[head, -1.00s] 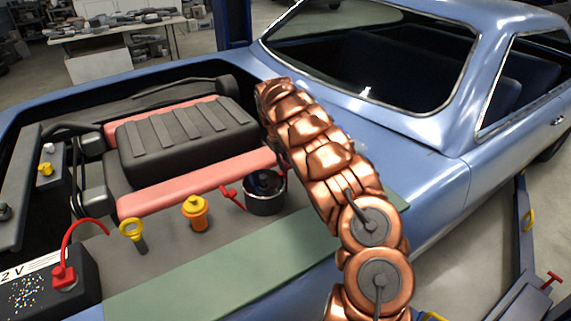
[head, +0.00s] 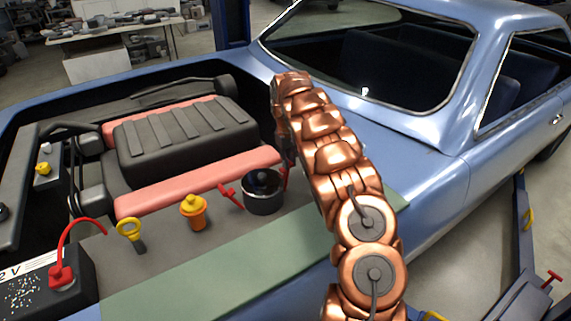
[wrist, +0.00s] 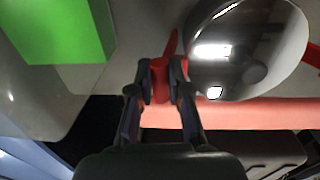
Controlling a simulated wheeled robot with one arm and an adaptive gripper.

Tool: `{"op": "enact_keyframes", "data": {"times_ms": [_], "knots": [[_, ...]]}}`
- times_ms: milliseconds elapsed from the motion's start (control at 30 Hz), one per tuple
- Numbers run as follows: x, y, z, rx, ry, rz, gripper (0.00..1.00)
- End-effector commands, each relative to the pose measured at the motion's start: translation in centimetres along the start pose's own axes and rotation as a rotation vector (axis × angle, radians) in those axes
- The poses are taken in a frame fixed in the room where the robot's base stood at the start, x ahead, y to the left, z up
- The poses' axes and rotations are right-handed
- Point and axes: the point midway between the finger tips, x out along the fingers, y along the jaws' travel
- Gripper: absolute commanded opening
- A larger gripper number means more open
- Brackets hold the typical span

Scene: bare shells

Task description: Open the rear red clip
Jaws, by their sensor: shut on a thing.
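The black round canister with a shiny lid (head: 263,192) stands in the engine bay beside a pink-red cover; it also shows in the wrist view (wrist: 245,50). The rear red clip (head: 286,178) is on its far right side, partly hidden by my arm. In the wrist view the rear clip (wrist: 171,46) has its slim end pointing up between my fingertips. My gripper (wrist: 158,78) is shut on this clip, close beside the canister. In the head view my gripper (head: 284,152) is mostly covered by my arm. The front red clip (head: 231,195) sticks out on the canister's left side.
An orange cap (head: 193,212), a yellow ring-topped dipstick (head: 131,231) and a battery with a red cable (head: 62,275) stand left of the canister. A green mat (head: 220,258) covers the near fender. A bright green block (wrist: 60,30) shows in the wrist view.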

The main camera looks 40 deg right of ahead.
Motion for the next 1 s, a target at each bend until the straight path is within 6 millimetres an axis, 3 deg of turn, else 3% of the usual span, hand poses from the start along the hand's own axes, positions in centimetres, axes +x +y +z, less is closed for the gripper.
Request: {"op": "enact_keyframes", "data": {"times_ms": [600, 1000], "knots": [[1.4, 3.8, -0.1, -0.001, 0.003, 0.009, 0.00], [1.8, 4.8, 0.1, 0.003, 0.000, 0.011, 0.00]]}}
